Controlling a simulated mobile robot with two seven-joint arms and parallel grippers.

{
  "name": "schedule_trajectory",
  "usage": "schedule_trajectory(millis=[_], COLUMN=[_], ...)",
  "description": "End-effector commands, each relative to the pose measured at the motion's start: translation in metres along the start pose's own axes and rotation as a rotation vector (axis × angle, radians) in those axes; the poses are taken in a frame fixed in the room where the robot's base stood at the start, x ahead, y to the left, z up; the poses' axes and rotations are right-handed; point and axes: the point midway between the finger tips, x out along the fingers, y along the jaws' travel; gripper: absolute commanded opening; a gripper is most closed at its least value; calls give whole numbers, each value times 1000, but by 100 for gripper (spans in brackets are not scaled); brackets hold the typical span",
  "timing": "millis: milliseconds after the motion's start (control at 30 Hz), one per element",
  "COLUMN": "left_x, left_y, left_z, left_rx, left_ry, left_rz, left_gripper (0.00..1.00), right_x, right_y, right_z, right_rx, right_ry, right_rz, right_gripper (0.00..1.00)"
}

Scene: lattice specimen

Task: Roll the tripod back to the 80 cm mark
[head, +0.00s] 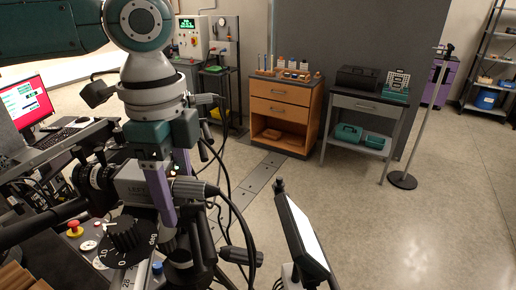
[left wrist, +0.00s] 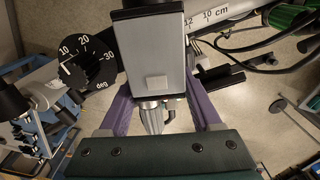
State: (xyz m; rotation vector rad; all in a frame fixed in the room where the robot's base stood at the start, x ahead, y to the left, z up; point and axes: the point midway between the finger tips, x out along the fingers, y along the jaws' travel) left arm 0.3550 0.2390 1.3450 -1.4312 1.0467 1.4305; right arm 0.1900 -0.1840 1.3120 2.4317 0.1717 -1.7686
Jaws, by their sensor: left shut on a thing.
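A grey boxy camera (head: 143,185) with a black lens stands on top of the tripod (head: 190,265), whose dark head and upper parts show at the lower left of the head view. My left gripper (head: 170,208) comes down from above with its purple fingers shut on the grey camera body. In the left wrist view the camera's grey top (left wrist: 152,60) lies between the purple fingers (left wrist: 160,112). The tripod's feet and the 80 cm mark cannot be made out. My right gripper is not in view.
A black angle dial (head: 122,240) is beside the camera. A white light panel (head: 305,235) stands to the right, with cables between. A centimetre scale bar (left wrist: 215,20) crosses the wrist view.

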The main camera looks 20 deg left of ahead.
Motion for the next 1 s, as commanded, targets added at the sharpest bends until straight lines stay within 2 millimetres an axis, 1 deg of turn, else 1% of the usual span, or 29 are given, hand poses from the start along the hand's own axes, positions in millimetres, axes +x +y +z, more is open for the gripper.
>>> schedule_trajectory(millis=[33, 67, 400, 500, 1000], left_x=[0, 0, 0, 0, 0], left_y=[0, 0, 0, 0, 0], left_z=[0, 0, 0, 0, 0], left_rx=[0, 0, 0, 0, 0], left_ry=[0, 0, 0, 0, 0], left_rz=[1, 1, 1, 1, 2], left_gripper=[52, 48, 10, 0, 0], right_x=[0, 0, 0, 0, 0], right_y=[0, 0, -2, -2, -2], right_z=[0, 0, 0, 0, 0], right_rx=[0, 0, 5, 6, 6], right_ry=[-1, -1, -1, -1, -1], right_rz=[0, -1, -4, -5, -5], right_gripper=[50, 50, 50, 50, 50])
